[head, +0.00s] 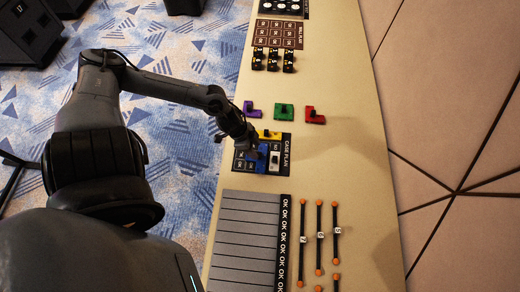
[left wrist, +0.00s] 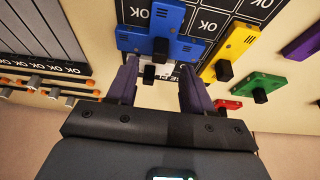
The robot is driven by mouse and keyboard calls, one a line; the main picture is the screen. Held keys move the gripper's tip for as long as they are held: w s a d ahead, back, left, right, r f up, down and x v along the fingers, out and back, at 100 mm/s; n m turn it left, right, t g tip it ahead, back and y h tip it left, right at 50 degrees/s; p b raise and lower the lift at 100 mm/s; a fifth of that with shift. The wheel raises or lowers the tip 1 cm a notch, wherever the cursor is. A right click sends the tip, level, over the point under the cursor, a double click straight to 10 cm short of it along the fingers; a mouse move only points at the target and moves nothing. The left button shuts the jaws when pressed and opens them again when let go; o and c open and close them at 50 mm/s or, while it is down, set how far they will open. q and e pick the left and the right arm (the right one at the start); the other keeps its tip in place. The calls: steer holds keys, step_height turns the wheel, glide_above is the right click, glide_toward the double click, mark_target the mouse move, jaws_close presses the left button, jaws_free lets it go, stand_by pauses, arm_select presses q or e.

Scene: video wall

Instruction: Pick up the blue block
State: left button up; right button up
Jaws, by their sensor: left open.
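The blue block (head: 249,165) lies on the case plan board (head: 284,140), a dark panel with OK cells. In the left wrist view the blue block (left wrist: 166,18) has a wide lower part and a black knob (left wrist: 160,48). My left gripper (head: 252,143) is over the board and hides part of the block in the head view. In the left wrist view its two fingers (left wrist: 158,72) are apart, one on each side of the knob's line, with nothing clearly held between them. My right gripper is not in view.
A yellow block (head: 269,133) and a white block (head: 275,161) are close beside the blue one. Purple (head: 249,109), green (head: 284,111) and red (head: 314,116) blocks lie farther up the table. A grey slatted panel (head: 246,235) and orange-ended rods (head: 319,240) lie below.

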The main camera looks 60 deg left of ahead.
mark_target(259, 154)
arm_select(q)
steer(key=b+x, duration=0.2)
steer(key=x, duration=0.2)
steer(key=shift+f, duration=0.4)
jaws_close()
